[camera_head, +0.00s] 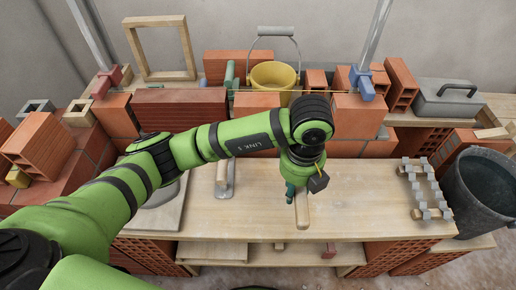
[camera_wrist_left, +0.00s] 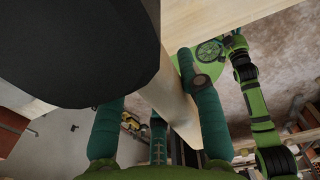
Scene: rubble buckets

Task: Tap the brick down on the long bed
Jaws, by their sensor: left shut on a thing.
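My left gripper (camera_head: 291,191) is over the middle of the wooden bench. It is shut on the pale wooden handle (camera_head: 302,209) of a mallet; the handle also shows between the green fingers in the left wrist view (camera_wrist_left: 172,95). The mallet's large black head (camera_wrist_left: 75,45) fills the upper left of the wrist view; I cannot make it out in the head view. Behind the bench a brick wall carries a long dark red brick (camera_head: 180,108), a shorter brick (camera_head: 256,104) and another at right (camera_head: 357,116). I cannot tell which lies on the long bed. My right gripper does not show.
A yellow bucket (camera_head: 273,76) stands behind the wall. A trowel-like tool (camera_head: 223,180) lies on the bench (camera_head: 370,210). A grey metal rack (camera_head: 424,188) and dark water bucket (camera_head: 480,190) are at right. Metal poles with a string line rise at the wall.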

